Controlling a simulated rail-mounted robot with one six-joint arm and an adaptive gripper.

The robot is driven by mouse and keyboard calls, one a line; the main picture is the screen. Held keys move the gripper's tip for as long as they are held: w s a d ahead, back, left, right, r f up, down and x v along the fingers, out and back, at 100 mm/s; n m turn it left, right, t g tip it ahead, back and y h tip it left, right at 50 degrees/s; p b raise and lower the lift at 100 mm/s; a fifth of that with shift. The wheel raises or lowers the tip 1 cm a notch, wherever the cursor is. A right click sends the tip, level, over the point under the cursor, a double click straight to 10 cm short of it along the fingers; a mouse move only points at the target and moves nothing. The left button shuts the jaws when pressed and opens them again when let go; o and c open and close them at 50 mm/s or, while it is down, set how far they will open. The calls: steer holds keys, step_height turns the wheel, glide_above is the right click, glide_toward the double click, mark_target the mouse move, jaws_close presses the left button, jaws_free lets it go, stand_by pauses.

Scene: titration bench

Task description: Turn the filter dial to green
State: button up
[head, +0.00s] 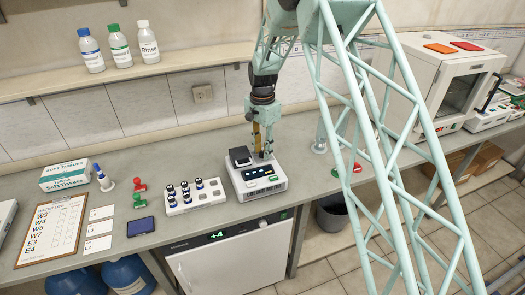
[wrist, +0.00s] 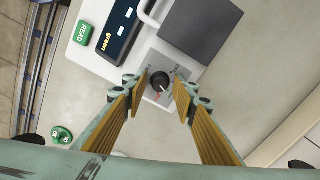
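The filter dial (wrist: 160,82) is a small black knob on a pale plate of the white instrument (wrist: 185,75), with a reddish mark at its lower left. The instrument's dark display (wrist: 116,28) shows the word "green" in yellow. My gripper (wrist: 161,86) is open, with one finger on each side of the dial and a visible gap to it. In the head view my gripper (head: 262,154) points down at the back of the instrument (head: 260,188); the dial is too small and covered to make out there.
A green READ button (wrist: 82,33) and a dark grey lid (wrist: 200,28) lie near the dial. A vial rack (head: 196,197) stands left of the instrument. Red and green stoppers (head: 139,186) lie further left. The bench in front of the rack is mostly clear.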

steer(key=shift+o, duration=0.6)
step_height(320, 180, up, 12)
stand_by(0.6)
stand_by(0.4)
steer(key=s+d+r+n+t+b, duration=0.1)
steer(key=s+d+r, duration=0.4)
steer(key=s+r, duration=0.35)
steer(key=s+d+r+n+b, duration=0.1)
steer(key=s+d+r+n, duration=0.1)
steer(key=s+d+r, duration=0.6)
steer(key=s+d+r+n+t+b, duration=0.1)
steer(key=s+d+r, duration=0.2)
steer(key=s+r, duration=0.5)
steer(key=s+d+f+n+t+b, duration=0.1)
steer(key=s+d, duration=0.3)
steer(key=s, duration=1.3)
steer(key=s+d+f+n+t+b, duration=0.1)
steer(key=s+d+n, duration=0.3)
steer(key=s, duration=1.3)
steer(key=shift+s+d+f+b, duration=0.35)
steer(key=shift+d+f, duration=0.1)
steer(key=shift+f, duration=0.1)
